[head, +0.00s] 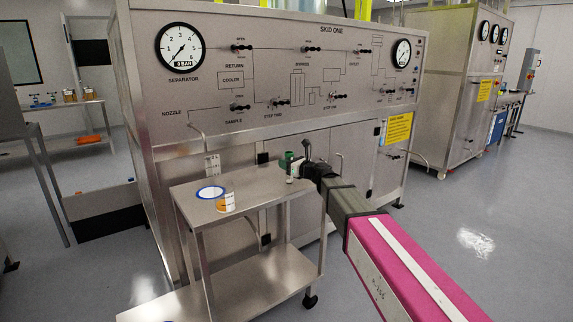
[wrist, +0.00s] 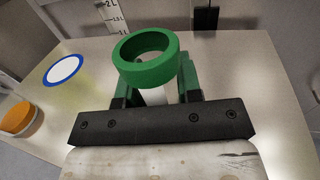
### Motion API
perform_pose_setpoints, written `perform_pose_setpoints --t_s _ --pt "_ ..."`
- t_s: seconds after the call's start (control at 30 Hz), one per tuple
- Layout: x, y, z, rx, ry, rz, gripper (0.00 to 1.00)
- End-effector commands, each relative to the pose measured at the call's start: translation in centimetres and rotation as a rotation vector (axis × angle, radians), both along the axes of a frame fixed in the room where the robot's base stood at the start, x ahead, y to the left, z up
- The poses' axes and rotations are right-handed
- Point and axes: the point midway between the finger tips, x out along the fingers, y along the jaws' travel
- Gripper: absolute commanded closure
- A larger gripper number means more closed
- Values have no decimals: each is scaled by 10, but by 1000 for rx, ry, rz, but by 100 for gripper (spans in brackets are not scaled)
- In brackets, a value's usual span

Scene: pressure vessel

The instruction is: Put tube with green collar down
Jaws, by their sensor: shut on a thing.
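The tube with the green collar (wrist: 146,58) is held between the fingers of my gripper (wrist: 157,85), upright, with the collar on top and a pale body partly showing below it. In the head view the tube (head: 290,160) shows small near the right end of the steel cart top, with my gripper (head: 300,168) reaching it from the right. My gripper is shut on the tube. The tube's lower end is hidden by the gripper, so I cannot tell whether it touches the cart top.
The steel cart top (head: 250,187) carries a blue-ringed item (head: 210,192) and an orange-banded jar (head: 225,203) towards its left. A graduated scale (head: 212,166) stands behind. The skid panel (head: 290,75) with gauges and valves rises behind the cart. Bare cart top lies between jar and tube.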

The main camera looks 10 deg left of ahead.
Motion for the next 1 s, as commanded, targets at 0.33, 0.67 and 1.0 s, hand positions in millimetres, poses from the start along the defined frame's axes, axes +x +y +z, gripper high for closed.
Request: perform_pose_setpoints --t_s 0.33,0.67,1.0 --pt "0 0 -3 0 0 0 90" --pt "0 0 -3 0 0 0 42" --pt "-17 -29 -1 0 0 -2 42"
